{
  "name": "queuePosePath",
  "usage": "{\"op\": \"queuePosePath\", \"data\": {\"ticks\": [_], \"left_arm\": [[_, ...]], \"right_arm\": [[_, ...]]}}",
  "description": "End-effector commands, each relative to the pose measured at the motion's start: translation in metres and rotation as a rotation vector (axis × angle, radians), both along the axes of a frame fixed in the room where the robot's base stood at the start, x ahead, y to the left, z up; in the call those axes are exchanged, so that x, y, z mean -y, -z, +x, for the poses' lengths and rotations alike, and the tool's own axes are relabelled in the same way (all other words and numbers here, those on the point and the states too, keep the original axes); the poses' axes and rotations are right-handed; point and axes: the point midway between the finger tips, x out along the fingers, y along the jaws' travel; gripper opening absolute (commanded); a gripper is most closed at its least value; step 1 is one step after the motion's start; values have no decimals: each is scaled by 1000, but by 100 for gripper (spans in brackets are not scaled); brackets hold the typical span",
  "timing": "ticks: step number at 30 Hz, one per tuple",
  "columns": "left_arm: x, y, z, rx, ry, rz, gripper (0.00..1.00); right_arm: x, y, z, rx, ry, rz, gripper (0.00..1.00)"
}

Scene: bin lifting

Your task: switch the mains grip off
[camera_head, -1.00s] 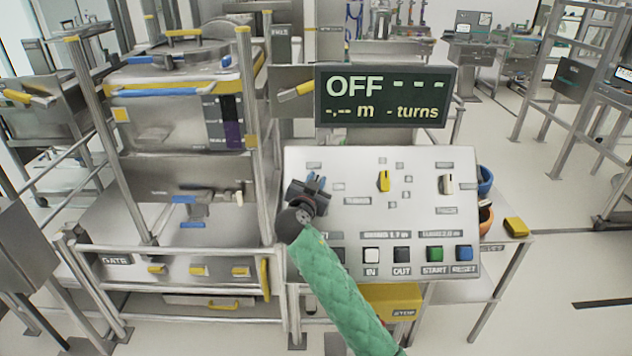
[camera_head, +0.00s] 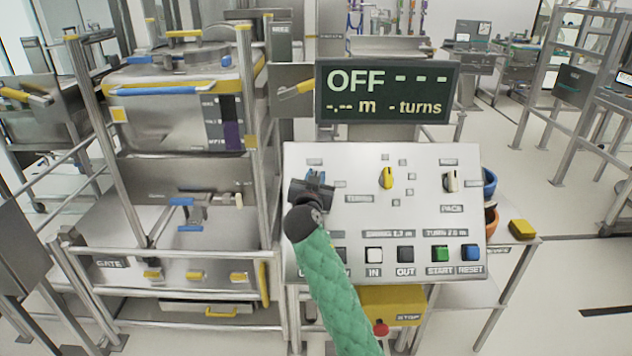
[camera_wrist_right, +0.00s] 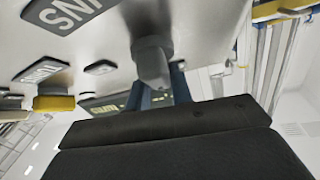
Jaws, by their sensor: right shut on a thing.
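The mains grip, a grey knob (camera_wrist_right: 152,62) on the sloped control panel (camera_head: 415,265), shows in the right wrist view next to a label with part of its lettering visible. My right gripper (camera_head: 316,178) is at the panel's upper left and is shut on this knob. Its blue fingers (camera_wrist_right: 158,97) sit on either side of the knob. The display (camera_head: 387,92) above the panel reads OFF, with dashes for metres and turns. My left gripper is not in view.
The panel also has a yellow knob (camera_head: 386,178), a white knob (camera_head: 450,181) and a row of buttons including a green one (camera_head: 440,254) and a blue one (camera_head: 471,253). A yellow stop box (camera_head: 390,303) is below. A steel frame with a bin stands at left.

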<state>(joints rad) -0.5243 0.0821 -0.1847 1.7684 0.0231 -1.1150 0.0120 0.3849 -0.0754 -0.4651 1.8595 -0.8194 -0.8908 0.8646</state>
Motion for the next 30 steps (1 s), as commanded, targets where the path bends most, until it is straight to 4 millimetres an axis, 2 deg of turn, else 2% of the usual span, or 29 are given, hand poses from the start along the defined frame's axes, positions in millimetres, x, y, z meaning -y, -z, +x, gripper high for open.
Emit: {"op": "queuePosePath", "data": {"ticks": [5, 13, 23, 24, 27, 30], "left_arm": [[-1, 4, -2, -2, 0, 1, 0], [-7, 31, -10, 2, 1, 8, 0], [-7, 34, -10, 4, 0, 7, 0], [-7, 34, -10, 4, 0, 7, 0], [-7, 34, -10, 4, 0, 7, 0], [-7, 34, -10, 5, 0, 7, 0]], "right_arm": [[-1, -2, 0, 1, -62, -73, 0], [-3, -2, 0, 1, -142, -169, 0], [-4, -1, 0, 2, -149, -178, 0], [-4, -1, 0, 2, -149, -178, 24], [-4, -1, 0, 2, -148, -178, 43], [-4, -1, 0, 2, -148, -178, 44]]}}
